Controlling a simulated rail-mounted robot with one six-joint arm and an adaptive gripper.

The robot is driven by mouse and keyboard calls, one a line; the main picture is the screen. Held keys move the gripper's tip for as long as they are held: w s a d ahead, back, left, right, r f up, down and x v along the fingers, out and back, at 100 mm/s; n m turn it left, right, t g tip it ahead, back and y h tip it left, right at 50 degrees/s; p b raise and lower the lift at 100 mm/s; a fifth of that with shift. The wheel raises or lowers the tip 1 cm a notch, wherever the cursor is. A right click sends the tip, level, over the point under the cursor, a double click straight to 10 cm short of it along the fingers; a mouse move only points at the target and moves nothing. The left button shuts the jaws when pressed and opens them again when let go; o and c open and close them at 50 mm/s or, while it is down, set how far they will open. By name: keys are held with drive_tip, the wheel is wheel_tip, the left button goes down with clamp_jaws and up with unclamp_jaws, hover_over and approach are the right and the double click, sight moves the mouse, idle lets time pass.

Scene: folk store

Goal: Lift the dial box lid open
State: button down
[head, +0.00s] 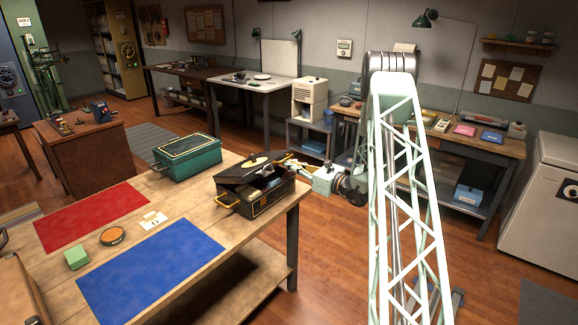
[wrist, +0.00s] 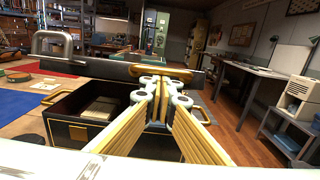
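The dial box (head: 262,203) is black with gold trim and gold side handles. It stands at the near right corner of the wooden table. Its lid (head: 245,168), with a gold oval on top, is raised partway and tilted. In the wrist view the lid (wrist: 105,70) is a dark edge-on bar above the open box (wrist: 65,125), with pale contents inside. My gripper (wrist: 164,86) has yellow fingers close together at the gold handle on the lid's front edge. They look shut on that handle, though the exact contact is partly hidden. My gripper also shows in the head view (head: 290,163).
A teal box (head: 188,157) stands behind the dial box. A red mat (head: 92,217), a blue mat (head: 150,270), a green block (head: 77,258), a round orange-rimmed item (head: 113,236) and a white card (head: 153,220) lie on the table. Floor is open beyond the table's right edge.

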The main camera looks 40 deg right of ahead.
drive_tip(key=shift+r, duration=0.1)
drive_tip(key=shift+w+a+r+p, duration=0.1)
drive_tip(key=shift+w+r+p, duration=0.15)
drive_tip(key=shift+r, duration=0.3)
drive_tip(key=shift+w+r+p, duration=0.1)
drive_tip(key=shift+w+r, duration=0.1)
drive_tip(key=shift+r, duration=0.45)
drive_tip(key=shift+w+a+r+p, duration=0.15)
drive_tip(key=shift+w+r, duration=0.15)
drive_tip(key=shift+r, duration=0.25)
drive_tip(key=shift+w+d+r+p, duration=0.15)
drive_tip(key=shift+w+r, duration=0.15)
drive_tip(key=shift+r, duration=0.25)
drive_tip(key=shift+a, duration=0.15)
